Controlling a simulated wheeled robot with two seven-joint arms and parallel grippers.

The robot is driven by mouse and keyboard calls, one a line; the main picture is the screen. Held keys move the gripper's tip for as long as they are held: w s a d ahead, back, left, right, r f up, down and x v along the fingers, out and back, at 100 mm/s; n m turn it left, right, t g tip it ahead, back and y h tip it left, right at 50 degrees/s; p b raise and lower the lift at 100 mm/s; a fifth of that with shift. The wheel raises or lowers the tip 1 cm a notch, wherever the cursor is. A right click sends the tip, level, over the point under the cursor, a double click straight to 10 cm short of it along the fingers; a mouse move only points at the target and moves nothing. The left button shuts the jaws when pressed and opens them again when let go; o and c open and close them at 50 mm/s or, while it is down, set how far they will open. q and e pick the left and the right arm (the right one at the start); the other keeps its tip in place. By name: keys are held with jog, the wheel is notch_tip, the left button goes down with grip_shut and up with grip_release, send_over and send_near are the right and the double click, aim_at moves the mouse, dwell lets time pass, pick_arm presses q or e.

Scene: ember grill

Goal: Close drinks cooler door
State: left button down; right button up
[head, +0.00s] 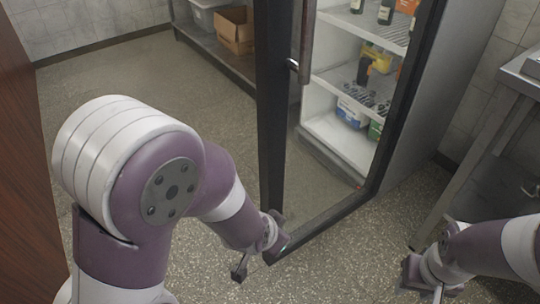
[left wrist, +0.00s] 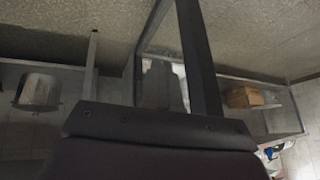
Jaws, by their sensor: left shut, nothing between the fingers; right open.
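The drinks cooler door (head: 272,110) stands open, a glass panel in a dark frame with a grey handle (head: 307,42). Through and beside it the lit cooler (head: 345,140) shows white shelves. My left gripper (head: 262,256) is shut and empty at the door's lower near corner; I cannot tell whether it touches the frame. In the left wrist view the dark door frame (left wrist: 198,65) passes right by the gripper (left wrist: 162,85). My right gripper (head: 424,286) is open and empty, low at the right, apart from the door.
Bottles (head: 385,12) and cartons stand on the cooler's shelves. A metal shelf (head: 225,55) with a cardboard box (head: 234,30) is at the back. A steel table (head: 490,130) stands at the right, a brown panel (head: 25,170) at the left. The floor left of the door is clear.

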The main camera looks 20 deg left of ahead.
aim_at(273, 137)
pick_arm(q)
notch_tip(273, 137, up, 14)
jog(key=s+m+t+y+p, duration=0.25)
jog(key=m+t+p, duration=0.25)
jog(key=m+t, duration=0.6)
jog(key=shift+m+t, duration=0.3)
jog(key=shift+w+a+r+b, duration=0.1)
jog(key=shift+w+a+b, duration=0.5)
jog(key=shift+w, duration=1.65)
jog(key=shift+w+a+f+b, duration=0.1)
jog(key=shift+w+a+b, duration=0.5)
jog(key=shift+w, duration=1.6)
jog(key=shift+w+a+r+b, duration=0.1)
jog(key=shift+w+a+b, duration=0.15)
jog(key=shift+w+a, duration=1.35)
jog(key=shift+w+d, duration=0.6)
jog(key=shift+w, duration=0.05)
